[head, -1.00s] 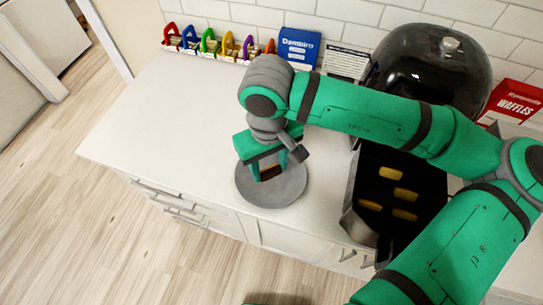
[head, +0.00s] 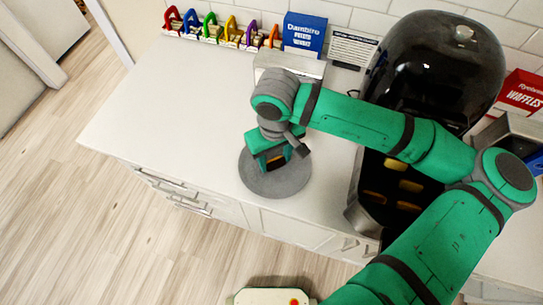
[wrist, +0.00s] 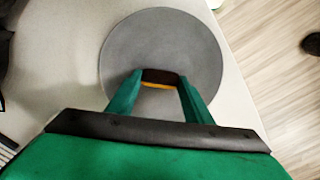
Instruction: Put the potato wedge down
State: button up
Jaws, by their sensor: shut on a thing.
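My gripper (head: 276,160) is over the round grey plate (head: 262,186) on the white counter. In the wrist view, the two green fingers (wrist: 160,84) are shut on a potato wedge (wrist: 156,86), a small yellow-orange piece with a dark brown side. Several other yellow wedges (head: 411,186) lie in the open black basket of the air fryer (head: 435,70).
The counter (head: 170,110) is clear left of the plate. A row of coloured clips or bags (head: 210,30), a blue box (head: 304,35) and a printed card (head: 352,48) stand along the wall. A red waffles box (head: 515,95) stands at right. Drawers (head: 175,190) are below the counter edge.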

aim_at(273, 161)
jog(key=shift+f, duration=0.1)
jog(key=o, duration=1)
notch_tip(273, 161, up, 12)
jog(key=shift+r, duration=0.15)
jog(key=shift+a, duration=0.2)
